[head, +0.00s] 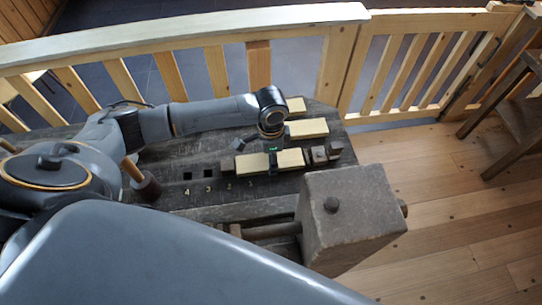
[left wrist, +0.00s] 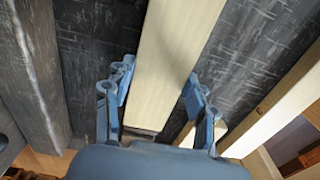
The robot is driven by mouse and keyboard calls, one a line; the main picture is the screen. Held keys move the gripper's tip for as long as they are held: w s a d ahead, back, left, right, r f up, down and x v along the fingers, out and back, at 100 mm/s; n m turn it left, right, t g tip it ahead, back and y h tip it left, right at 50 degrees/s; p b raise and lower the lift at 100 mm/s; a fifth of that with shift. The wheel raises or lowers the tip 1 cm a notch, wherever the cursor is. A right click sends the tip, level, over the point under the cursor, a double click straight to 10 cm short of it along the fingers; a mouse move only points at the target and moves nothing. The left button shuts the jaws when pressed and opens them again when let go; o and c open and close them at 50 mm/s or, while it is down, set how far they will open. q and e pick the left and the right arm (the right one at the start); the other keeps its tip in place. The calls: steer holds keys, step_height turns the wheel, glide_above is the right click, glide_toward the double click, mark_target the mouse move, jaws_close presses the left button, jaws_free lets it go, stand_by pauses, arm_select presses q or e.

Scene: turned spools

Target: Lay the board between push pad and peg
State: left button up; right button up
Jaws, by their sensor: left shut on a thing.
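A pale board (head: 292,159) lies lengthwise over the dark bench, between a small brown peg (head: 227,165) at its left end and a brown push pad (head: 319,155) at its right end. My left gripper (head: 272,158) is shut across the board's middle. In the left wrist view the board (left wrist: 168,65) runs between the two fingers (left wrist: 155,98) of that gripper. Whether the board rests on the bench or hangs just above it, I cannot tell. My right gripper is not in view.
Two other pale boards (head: 307,128) (head: 296,104) lie behind. The bench (head: 180,205) has square holes with numbers at left. A mallet (head: 148,187) stands left of them. A big wooden vise jaw (head: 350,220) stands at the front right. A railing (head: 190,35) runs behind.

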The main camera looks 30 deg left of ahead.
arm_select(q)
steer(key=o, duration=1.3)
steer(key=o, duration=0.4)
steer(key=shift+c, duration=0.2)
step_height(320, 180, up, 8)
steer(key=p, duration=0.9)
